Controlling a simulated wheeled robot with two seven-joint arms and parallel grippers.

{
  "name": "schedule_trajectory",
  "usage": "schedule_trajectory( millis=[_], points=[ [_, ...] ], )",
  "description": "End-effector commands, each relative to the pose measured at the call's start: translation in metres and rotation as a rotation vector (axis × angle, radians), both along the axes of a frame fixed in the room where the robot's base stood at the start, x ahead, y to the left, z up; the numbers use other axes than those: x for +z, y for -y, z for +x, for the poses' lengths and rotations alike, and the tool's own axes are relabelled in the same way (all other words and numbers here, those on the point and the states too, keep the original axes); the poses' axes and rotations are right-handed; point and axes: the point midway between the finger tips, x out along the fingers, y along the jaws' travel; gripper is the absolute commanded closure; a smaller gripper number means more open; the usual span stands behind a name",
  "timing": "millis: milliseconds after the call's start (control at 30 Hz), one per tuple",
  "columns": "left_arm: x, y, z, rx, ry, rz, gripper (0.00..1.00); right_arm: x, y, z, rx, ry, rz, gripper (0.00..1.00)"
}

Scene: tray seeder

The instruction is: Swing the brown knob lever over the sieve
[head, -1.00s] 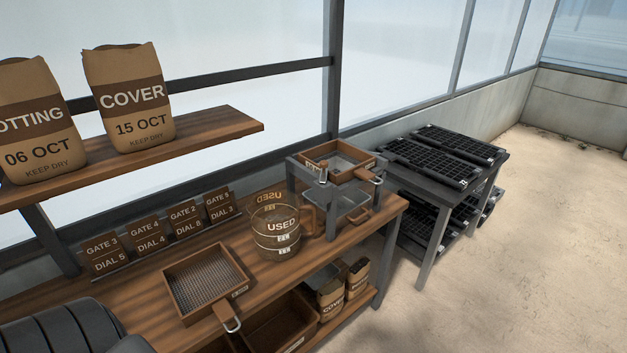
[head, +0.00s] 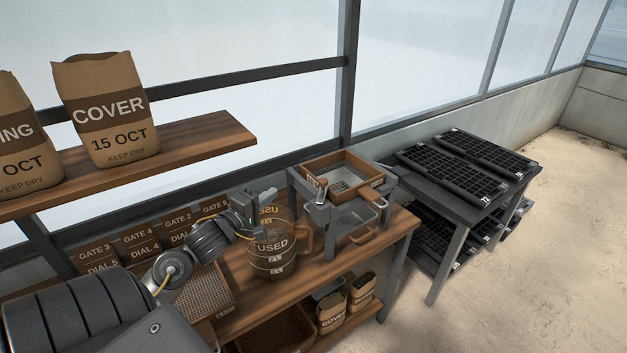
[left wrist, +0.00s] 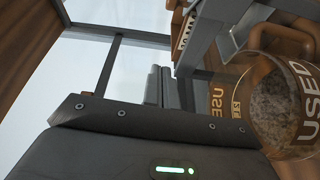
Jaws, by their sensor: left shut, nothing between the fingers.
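The lever with the brown knob (head: 322,184) stands at the front left corner of a grey metal stand (head: 330,218). A wooden-framed sieve (head: 362,188) with a mesh floor sits on top of the stand, just right of the knob. My left gripper (head: 268,194) is shut and empty, in the air by the clear USED jug (head: 272,250), left of the knob and apart from it. In the left wrist view its closed fingers (left wrist: 160,88) point toward the window, with part of the stand at the upper right. My right gripper is not in view.
The jug (left wrist: 262,110) fills the right of the left wrist view. A second mesh sieve (head: 205,290) lies on the bench, partly behind my left arm. Gate and dial cards (head: 137,240) line the bench's back. Black trays (head: 455,165) stand on a table at the right.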

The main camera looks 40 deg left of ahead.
Motion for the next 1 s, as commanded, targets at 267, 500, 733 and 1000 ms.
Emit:
schedule_trajectory(
  millis=[267, 500, 733, 1000],
  points=[
    [0.001, 0.006, 0.024, -0.015, 0.002, -0.004, 1.00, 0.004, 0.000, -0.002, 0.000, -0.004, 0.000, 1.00],
    [0.002, 0.001, 0.071, -0.013, 0.001, -0.004, 1.00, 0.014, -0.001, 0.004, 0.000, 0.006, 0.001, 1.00],
    [0.000, 0.005, 0.110, -0.015, -0.002, -0.004, 1.00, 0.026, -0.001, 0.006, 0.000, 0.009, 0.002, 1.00],
    [-0.004, 0.032, 0.117, -0.011, -0.001, -0.002, 1.00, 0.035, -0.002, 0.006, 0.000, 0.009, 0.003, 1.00]
  ],
)
